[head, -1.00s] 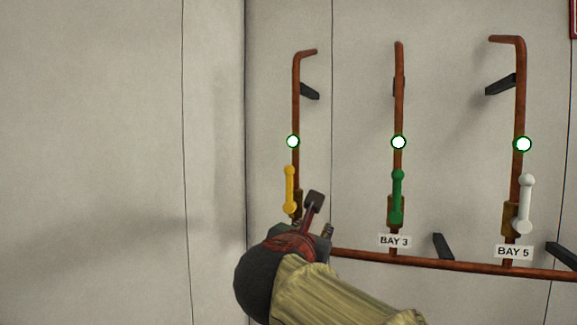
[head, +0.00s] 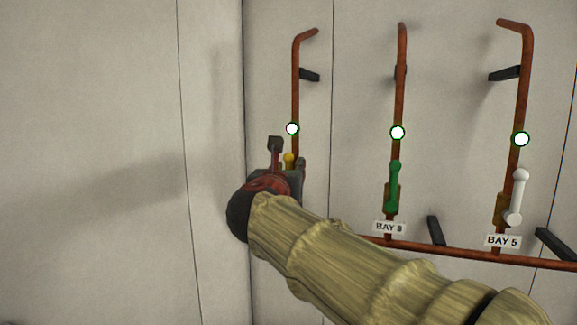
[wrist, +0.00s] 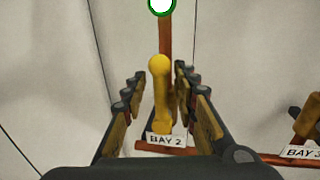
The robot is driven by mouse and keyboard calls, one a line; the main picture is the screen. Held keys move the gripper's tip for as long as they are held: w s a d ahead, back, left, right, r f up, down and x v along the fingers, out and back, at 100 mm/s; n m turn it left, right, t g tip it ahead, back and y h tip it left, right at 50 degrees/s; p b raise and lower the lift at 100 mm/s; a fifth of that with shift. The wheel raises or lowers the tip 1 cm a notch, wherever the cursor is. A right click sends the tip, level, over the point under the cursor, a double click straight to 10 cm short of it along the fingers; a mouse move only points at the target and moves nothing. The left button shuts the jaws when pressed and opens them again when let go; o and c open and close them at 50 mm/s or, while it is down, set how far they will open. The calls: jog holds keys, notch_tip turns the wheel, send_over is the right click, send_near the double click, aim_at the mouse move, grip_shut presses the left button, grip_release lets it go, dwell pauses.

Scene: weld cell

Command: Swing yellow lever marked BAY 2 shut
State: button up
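The yellow lever (wrist: 160,90) stands upright along its copper pipe, above the BAY 2 label (wrist: 166,140) in the wrist view. My gripper (wrist: 155,95) is open, with one finger on each side of the lever. I see a gap on the left side; on the right the finger looks close, and I cannot tell if it touches. In the head view only the lever's top knob (head: 289,159) shows between the fingers of my gripper (head: 286,155); my arm and gripper hide the rest of it and its label.
To the right stand a green lever (head: 394,187) over the BAY 3 label (head: 389,227) and a white lever (head: 518,197) over BAY 5 (head: 503,241). A low horizontal pipe (head: 450,250) and dark brackets (head: 504,74) stick out there. The wall at left is bare.

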jog(key=shift+c, duration=1.2)
grip_shut()
